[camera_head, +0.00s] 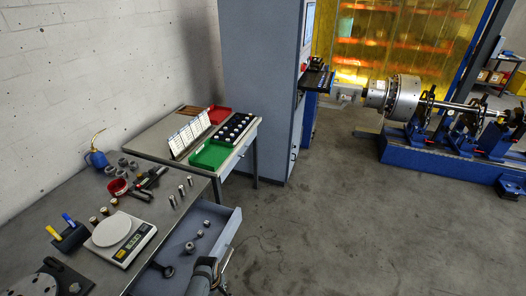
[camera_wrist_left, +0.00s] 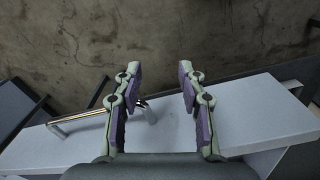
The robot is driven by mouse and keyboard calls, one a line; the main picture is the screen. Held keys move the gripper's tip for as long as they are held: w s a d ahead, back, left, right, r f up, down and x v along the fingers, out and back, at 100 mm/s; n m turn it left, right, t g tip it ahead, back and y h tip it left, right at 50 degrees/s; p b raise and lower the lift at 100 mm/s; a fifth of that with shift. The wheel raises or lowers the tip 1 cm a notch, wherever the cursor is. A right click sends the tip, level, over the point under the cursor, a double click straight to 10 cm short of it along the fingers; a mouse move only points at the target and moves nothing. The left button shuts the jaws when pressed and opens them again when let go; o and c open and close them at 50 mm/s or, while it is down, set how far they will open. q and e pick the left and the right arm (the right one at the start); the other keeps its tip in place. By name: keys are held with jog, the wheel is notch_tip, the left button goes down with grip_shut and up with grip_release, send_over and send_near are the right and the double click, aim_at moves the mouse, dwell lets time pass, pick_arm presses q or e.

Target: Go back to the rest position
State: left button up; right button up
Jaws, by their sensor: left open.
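My left gripper (camera_wrist_left: 160,78) is open in the left wrist view, with a wide gap between its green and purple fingers. The pale drawer front (camera_wrist_left: 255,108) lies below it. A metal bar handle (camera_wrist_left: 80,118) runs behind the left finger, and its end shows between the fingers. Nothing is clamped. I cannot tell whether a finger touches the handle. In the head view part of my arm (camera_head: 203,272) shows at the bottom, beside the open drawer (camera_head: 229,229). My right gripper is not in view.
The drawer holds several metal parts. The workbench carries a white scale (camera_head: 112,230), a red bowl (camera_head: 117,186) and a blue oil can (camera_head: 96,159). A second table behind holds a green tray (camera_head: 209,155). A blue balancing machine (camera_head: 425,155) stands at right. The floor between is clear.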

pick_arm(q)
jog(key=s+a+f+m+b, duration=0.1)
jog(key=s+a+f+m, duration=0.2)
jog(key=s+f, duration=0.4)
jog(key=s+a+f+m+b, duration=0.2)
jog(key=s+f, duration=0.6)
jog(key=s, duration=0.8)
jog(key=s+a+f+m+t+b, duration=0.1)
jog(key=s+a+f+m, duration=0.4)
jog(key=s, duration=0.7)
notch_tip(320, 180, down, 3)
jog(key=shift+a+r+m+y+b, duration=0.1)
jog(key=shift+a+m+y+b, duration=0.1)
jog(key=shift+m+y+b, duration=0.4)
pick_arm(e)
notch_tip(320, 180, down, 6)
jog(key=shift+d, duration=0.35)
